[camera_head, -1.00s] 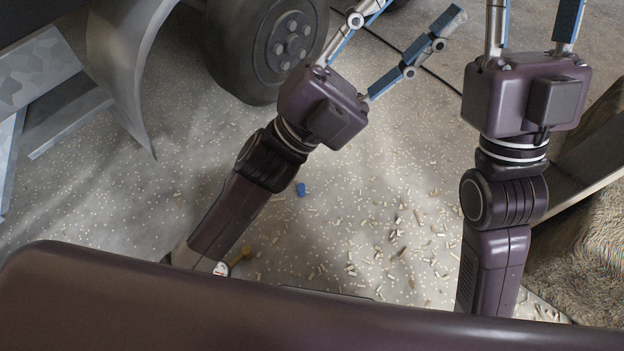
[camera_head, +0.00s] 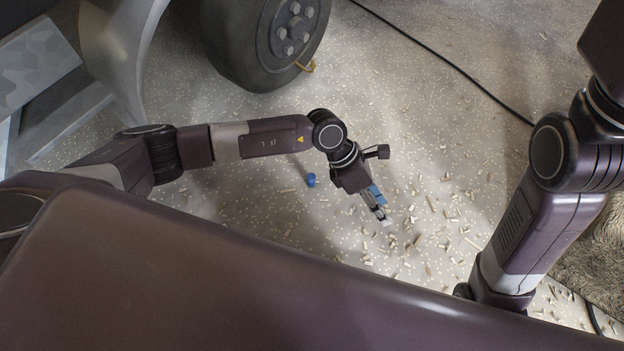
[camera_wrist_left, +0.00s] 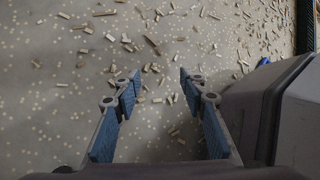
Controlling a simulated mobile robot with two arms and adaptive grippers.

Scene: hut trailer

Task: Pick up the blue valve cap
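The blue valve cap (camera_head: 311,180) is a small blue piece on the speckled floor in the head view, just left of my left gripper. My left gripper (camera_head: 382,215) points down and to the right over the floor, apart from the cap. In the left wrist view its two blue-padded fingers (camera_wrist_left: 160,77) are spread with a clear gap, and only floor shows between them. A small blue spot (camera_wrist_left: 263,61) shows at the right there; I cannot tell whether it is the cap. My right arm is at the right, with its gripper outside the view.
A large tyre (camera_head: 262,45) stands at the top left beside a grey fender (camera_head: 120,40). A black cable (camera_head: 440,58) crosses the floor at the top. Several wood chips (camera_head: 432,240) lie right of my left gripper. A rough straw-like block (camera_head: 590,240) is at the right edge.

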